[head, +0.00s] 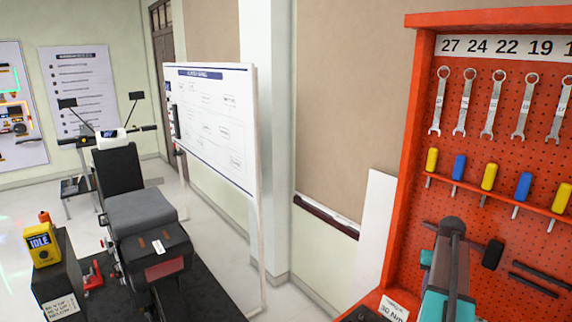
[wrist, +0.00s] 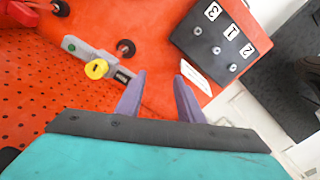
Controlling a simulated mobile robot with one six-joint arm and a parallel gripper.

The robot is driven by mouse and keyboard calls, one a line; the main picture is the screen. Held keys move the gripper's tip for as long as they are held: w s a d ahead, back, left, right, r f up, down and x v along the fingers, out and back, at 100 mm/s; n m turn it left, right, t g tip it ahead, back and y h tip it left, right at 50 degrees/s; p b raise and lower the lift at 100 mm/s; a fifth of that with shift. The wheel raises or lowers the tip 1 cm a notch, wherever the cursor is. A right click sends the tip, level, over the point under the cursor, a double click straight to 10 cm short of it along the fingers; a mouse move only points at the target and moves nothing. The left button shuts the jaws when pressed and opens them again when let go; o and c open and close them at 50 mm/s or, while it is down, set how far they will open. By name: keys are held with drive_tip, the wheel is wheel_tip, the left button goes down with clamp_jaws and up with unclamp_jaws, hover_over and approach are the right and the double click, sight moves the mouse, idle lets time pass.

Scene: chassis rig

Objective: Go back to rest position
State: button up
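My gripper (wrist: 160,85) shows in the wrist view with two purple fingers held apart and nothing between them. It hangs over the red workbench surface (wrist: 155,60). In the head view my teal and grey arm (head: 449,275) stands at the lower right, in front of the red pegboard (head: 470,205); the fingers are not visible there.
A black block numbered 1, 2, 3 (wrist: 212,40) and a grey device with a yellow knob (wrist: 96,69) lie near the fingers. Wrenches (head: 492,104) and screwdrivers (head: 489,178) hang on the pegboard. A motorcycle-like chassis (head: 145,215) stands left, beside a whiteboard (head: 215,120).

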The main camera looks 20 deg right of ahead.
drive_tip(key=w+a+f+n, duration=0.1)
drive_tip(key=w+a+f, duration=0.3)
drive_tip(key=a, duration=0.4)
drive_tip(key=w+a+f+n, duration=0.2)
drive_tip(key=w+a+f, duration=0.1)
drive_tip(key=a, duration=0.6)
drive_tip(key=w+a+f+n, duration=0.1)
drive_tip(key=w+a+f, duration=0.3)
drive_tip(key=a, duration=0.4)
drive_tip(key=s+a+f+n, duration=0.1)
drive_tip(key=a+f, duration=0.2)
drive_tip(key=a, duration=0.7)
drive_tip(key=s+a+f+n, duration=0.2)
drive_tip(key=a+f, duration=0.1)
drive_tip(key=a, duration=0.6)
drive_tip(key=s+a+f+n, duration=0.1)
drive_tip(key=a+f, duration=0.3)
drive_tip(key=a, duration=0.6)
drive_tip(key=s+f+g+b, duration=0.3)
drive_tip(key=s+f+b, duration=0.3)
drive_tip(key=s+f, duration=0.7)
drive_tip(key=s+f+g+b, duration=0.2)
drive_tip(key=s+f+b, duration=0.5)
drive_tip(key=s+f, duration=0.6)
wheel_tip(320, 180, down, 5)
drive_tip(key=shift+d+f+n+g, duration=0.2)
drive_tip(key=shift+n+g, duration=0.1)
drive_tip(key=shift+g, duration=0.1)
